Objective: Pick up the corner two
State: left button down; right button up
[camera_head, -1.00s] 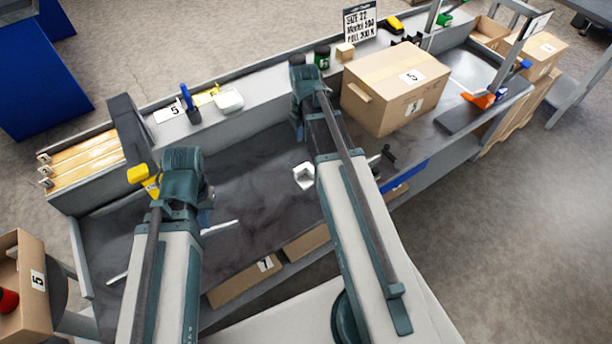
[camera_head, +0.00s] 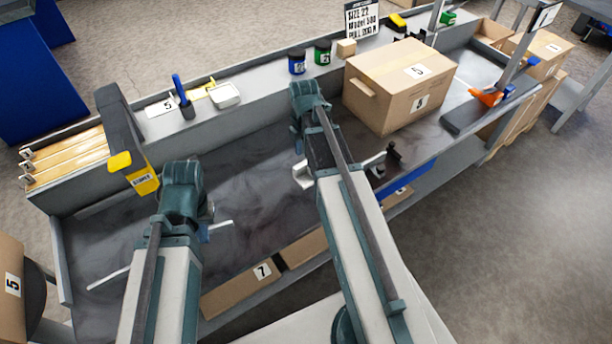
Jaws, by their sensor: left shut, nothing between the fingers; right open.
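I cannot tell which object is the corner two. A blue can (camera_head: 297,62) and a green can (camera_head: 322,52), with small labels I cannot read surely, stand side by side on the back ledge. My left arm's wrist (camera_head: 182,187) is over the bench's left part; its gripper, shut and empty, is mostly hidden below the arm. My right arm's wrist (camera_head: 306,98) is just in front of the cans; its gripper is open, with its fingers mostly hidden by the arm. A white piece (camera_head: 302,176) shows beside the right forearm.
A large box marked 5 (camera_head: 400,90) stands right of my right arm. A dark post with a yellow part (camera_head: 143,180) rises near my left wrist. A white dish (camera_head: 224,96) and blue-handled tool (camera_head: 182,98) sit on the ledge. The dark bench top (camera_head: 250,175) between my arms is mostly clear.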

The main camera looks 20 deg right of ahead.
aim_at(302, 164)
pick_arm(q)
notch_tip(302, 164, down, 5)
jog(key=b, duration=0.5)
jog(key=shift+f, duration=0.15)
pick_arm(e)
jog(key=f, duration=0.5)
jog(key=shift+w+a+f, duration=0.15)
jog(key=shift+w+a, duration=0.1)
jog(key=shift+a, duration=0.1)
grip_shut()
